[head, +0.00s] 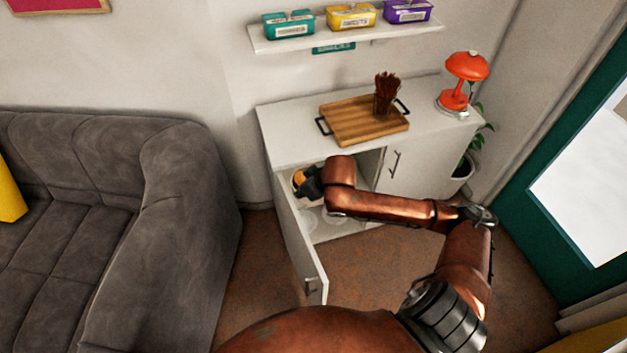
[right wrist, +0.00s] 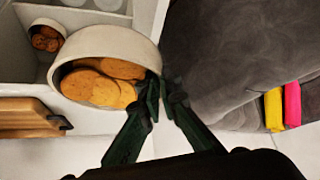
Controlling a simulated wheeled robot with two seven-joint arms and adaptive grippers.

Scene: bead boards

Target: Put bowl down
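A white bowl (right wrist: 122,42) filled with round cookies (right wrist: 100,82) is large in the right wrist view, tilted in that picture. My right gripper (right wrist: 161,88) has its dark fingertips close together at the bowl's rim and appears shut on it. In the head view, my right gripper (head: 312,183) is at the open left part of the white cabinet (head: 270,150). The cookies show just left of it, while most of the bowl is hidden by the gripper. My left gripper is not in view.
The cabinet door (head: 297,240) stands open. A smaller container of cookies (right wrist: 46,38) and clear dishes (head: 330,216) are inside. A wooden tray (head: 362,122) with a brown cup and a red lamp (head: 458,82) stand on top. A grey sofa (head: 185,210) is at left.

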